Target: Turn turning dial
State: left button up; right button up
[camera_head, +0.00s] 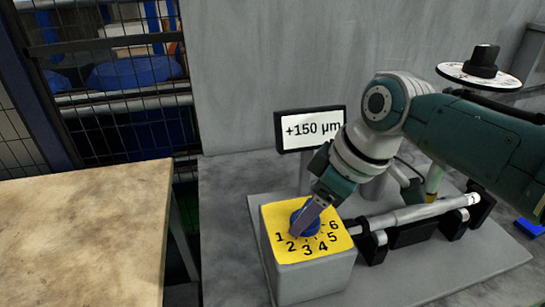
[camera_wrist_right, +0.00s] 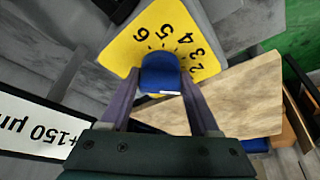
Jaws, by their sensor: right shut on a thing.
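The blue turning dial (camera_head: 313,227) sits on a yellow plate (camera_head: 274,217) with black numbers 1 to 6, on top of a grey block. My right gripper (camera_head: 299,225) comes down on it from the upper right, its fingers covering part of the dial. In the wrist view the dial (camera_wrist_right: 160,72) lies between the two fingers of the right gripper (camera_wrist_right: 160,88), which is shut on it. A white mark shows on the dial's near edge there. My left gripper is not in view.
A display (camera_head: 314,129) behind the dial reads +150 µm. A metal shaft (camera_head: 420,213) on black supports lies right of the block. A wooden table (camera_head: 80,235) stands at left, with a gap before the grey machine bed (camera_head: 225,235).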

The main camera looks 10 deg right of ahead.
jog(key=o, duration=1.3)
jog(key=shift+r, duration=0.25)
jog(key=p+v, duration=0.2)
jog(key=v, duration=0.7)
jog(key=shift+s+d+r+p, duration=0.1)
jog(key=shift+r+p, duration=0.05)
jog(key=shift+p, duration=0.2)
